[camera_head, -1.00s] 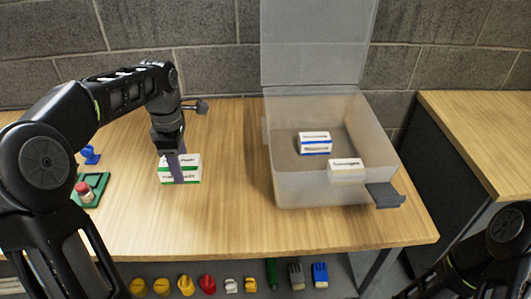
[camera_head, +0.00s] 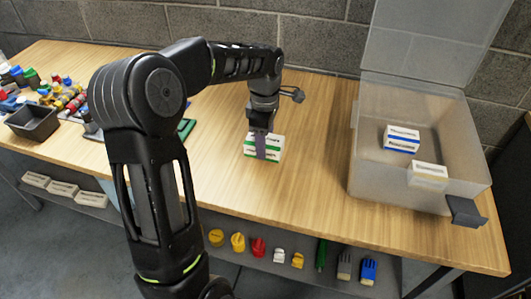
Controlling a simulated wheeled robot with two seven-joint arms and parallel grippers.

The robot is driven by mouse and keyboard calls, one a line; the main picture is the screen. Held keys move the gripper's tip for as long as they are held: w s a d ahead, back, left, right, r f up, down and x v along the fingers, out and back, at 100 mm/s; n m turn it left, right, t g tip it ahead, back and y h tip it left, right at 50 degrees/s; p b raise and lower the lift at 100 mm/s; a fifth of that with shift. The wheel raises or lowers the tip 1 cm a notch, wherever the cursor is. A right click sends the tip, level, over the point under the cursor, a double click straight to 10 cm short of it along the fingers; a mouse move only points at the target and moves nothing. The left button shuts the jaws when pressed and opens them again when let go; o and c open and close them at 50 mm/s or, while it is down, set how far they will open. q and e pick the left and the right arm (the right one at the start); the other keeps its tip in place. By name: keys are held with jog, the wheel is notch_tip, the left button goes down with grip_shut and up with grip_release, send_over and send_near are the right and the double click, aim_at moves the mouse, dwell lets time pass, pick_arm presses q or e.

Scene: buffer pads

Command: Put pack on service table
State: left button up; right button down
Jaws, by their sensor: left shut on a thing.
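A white pack with green stripes (camera_head: 248,151) is upright at the middle of the wooden table (camera_head: 310,165). My left gripper (camera_head: 265,148) is shut on it from above, with a finger down its front face. I cannot tell whether the pack touches the table. A clear lidded bin (camera_head: 376,187) stands on the right of the table with its lid up. A white pack with blue stripes (camera_head: 402,138) and a plain white pack (camera_head: 428,175) are in it. My right gripper is not in view.
A dark open tray (camera_head: 32,123) and several colourful small items stand at the table's left end. A green pad (camera_head: 187,128) lies behind my left arm. A lower shelf (camera_head: 300,283) holds tools and white boxes. The table in front of the bin is clear.

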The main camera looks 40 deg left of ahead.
pick_arm(q)
jog(key=shift+f, duration=2.5)
jog(key=shift+f, duration=0.2)
jog(key=o, duration=1.5)
jog(key=shift+r, duration=0.1)
jog(key=shift+r, duration=0.1)
notch_tip(320, 180, up, 12)
jog(key=shift+r, duration=0.1)
